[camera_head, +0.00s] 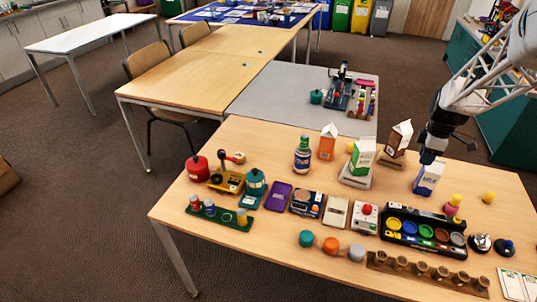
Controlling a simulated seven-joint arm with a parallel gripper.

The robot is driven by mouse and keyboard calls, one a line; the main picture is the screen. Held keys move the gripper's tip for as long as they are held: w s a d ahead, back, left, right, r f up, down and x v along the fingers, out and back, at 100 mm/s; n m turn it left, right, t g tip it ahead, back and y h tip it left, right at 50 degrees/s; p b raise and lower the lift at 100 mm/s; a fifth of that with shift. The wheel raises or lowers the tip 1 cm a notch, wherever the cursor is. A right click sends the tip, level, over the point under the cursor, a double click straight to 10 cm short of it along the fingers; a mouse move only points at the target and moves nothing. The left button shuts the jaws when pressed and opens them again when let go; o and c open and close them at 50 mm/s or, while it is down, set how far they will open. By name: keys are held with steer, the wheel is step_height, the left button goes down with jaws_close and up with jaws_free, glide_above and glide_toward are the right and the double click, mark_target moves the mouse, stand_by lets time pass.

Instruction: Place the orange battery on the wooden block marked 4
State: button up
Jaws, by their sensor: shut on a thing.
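My gripper (428,158) is at the right, directly over a blue-and-white carton (428,180), with its fingers at the carton's top. It looks shut on that carton; whether the carton is lifted or touches the table cannot be told. I cannot pick out the orange battery for sure. A green tray (220,215) at the left front holds several small cylinders, one with a yellowish body (241,218). A brown wooden rack (425,274) with several round pieces stands at the right front. No mark 4 can be read.
An orange disc (330,246) lies between a teal and a grey one. A black tray of coloured cups (424,231), a green carton (361,157), an orange carton (327,143) and a blue bottle (302,155) crowd the table.

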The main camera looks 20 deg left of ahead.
step_height(320, 180, up, 4)
steer(key=shift+f, duration=0.2)
steer(key=w+a, duration=0.3)
steer(key=a, duration=0.5)
steer(key=w+a, duration=0.3)
steer(key=a, duration=0.6)
steer(key=n, duration=0.3)
glide_above(239, 155)
step_height(239, 155, down, 11)
steer(key=shift+w, duration=0.1)
steer(key=shift+f, duration=3.1)
steer(key=shift+f, duration=0.1)
